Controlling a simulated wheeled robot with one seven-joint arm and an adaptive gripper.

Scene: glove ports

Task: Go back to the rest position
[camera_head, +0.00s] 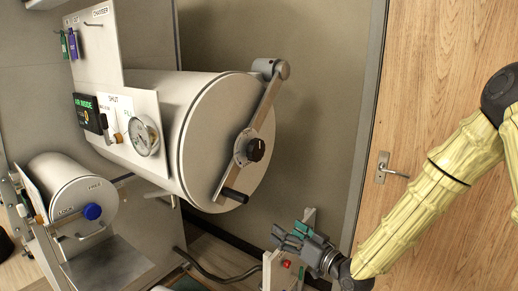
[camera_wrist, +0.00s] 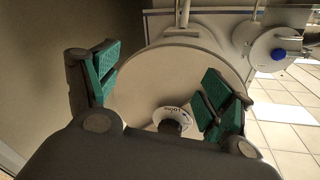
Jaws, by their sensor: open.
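My gripper (camera_head: 297,236) is at the lower middle right of the head view, at the end of my yellow-covered arm. In the wrist view my gripper (camera_wrist: 158,92) shows two green-padded fingers spread wide with nothing between them. Beyond the fingers is the round door of the large chamber (camera_wrist: 150,75). In the head view the large chamber (camera_head: 185,120) is a pale cylinder whose door carries a bar handle (camera_head: 262,115) and a black knob (camera_head: 255,149). The gripper is to the lower right of this door and appears apart from it.
A smaller cylinder (camera_head: 75,182) with a blue knob (camera_head: 92,211) is at lower left. A gauge (camera_head: 143,136) and a green-lit display (camera_head: 88,113) sit beside the large chamber. A stand with a red button (camera_head: 286,264) is close below my gripper. A wooden door (camera_head: 430,60) is at right.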

